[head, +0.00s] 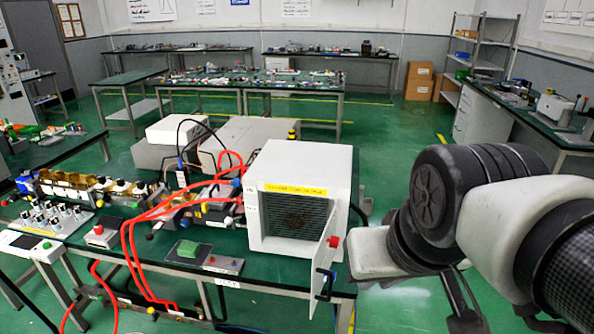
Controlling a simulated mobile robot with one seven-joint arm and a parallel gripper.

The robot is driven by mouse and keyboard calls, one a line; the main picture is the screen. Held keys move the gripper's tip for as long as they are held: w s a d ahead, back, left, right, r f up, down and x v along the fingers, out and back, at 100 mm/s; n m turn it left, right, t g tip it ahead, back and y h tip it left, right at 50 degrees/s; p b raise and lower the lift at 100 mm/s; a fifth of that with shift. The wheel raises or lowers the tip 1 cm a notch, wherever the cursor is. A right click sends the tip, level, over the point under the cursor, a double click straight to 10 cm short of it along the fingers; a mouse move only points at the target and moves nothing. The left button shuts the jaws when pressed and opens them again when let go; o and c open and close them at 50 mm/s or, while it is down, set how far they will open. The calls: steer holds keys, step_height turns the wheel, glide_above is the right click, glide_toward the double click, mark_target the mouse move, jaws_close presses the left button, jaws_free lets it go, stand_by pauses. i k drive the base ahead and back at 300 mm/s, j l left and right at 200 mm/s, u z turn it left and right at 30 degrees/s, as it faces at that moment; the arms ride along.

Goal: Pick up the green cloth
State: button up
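A small green item (188,249), which looks like the folded green cloth, lies on a dark panel near the front edge of the green-topped bench (150,267), left of the white box. My gripper (464,310) hangs at the lower right, beyond the bench's right end and well apart from the cloth. Its dark fingers point down and show only in part beneath my arm, so whether they are open or shut is unclear. Nothing is visible between them.
A white box (298,165) with a grille stands on the bench; its door (324,255) hangs open at the front right, between my gripper and the cloth. Red hoses (130,245) loop left of the cloth. A small panel with red knobs (222,263) sits right beside it.

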mark_target(188, 250)
steer(key=k+l+u, duration=0.1)
steer(key=u, duration=0.9)
steer(key=i+j+z, duration=0.1)
steer(key=z, duration=0.9)
steer(key=i+j+z, duration=0.1)
steer(key=j+z, duration=0.3)
steer(key=j, duration=0.15)
steer(key=j+z, duration=0.35)
steer(key=j, duration=0.2)
steer(key=j+z, duration=0.25)
steer(key=j, duration=0.95)
steer(key=i+j, duration=0.15)
steer(key=j, duration=0.2)
steer(key=i+j, duration=0.15)
steer(key=j, duration=0.25)
steer(key=i+j, duration=0.15)
steer(key=j, duration=0.2)
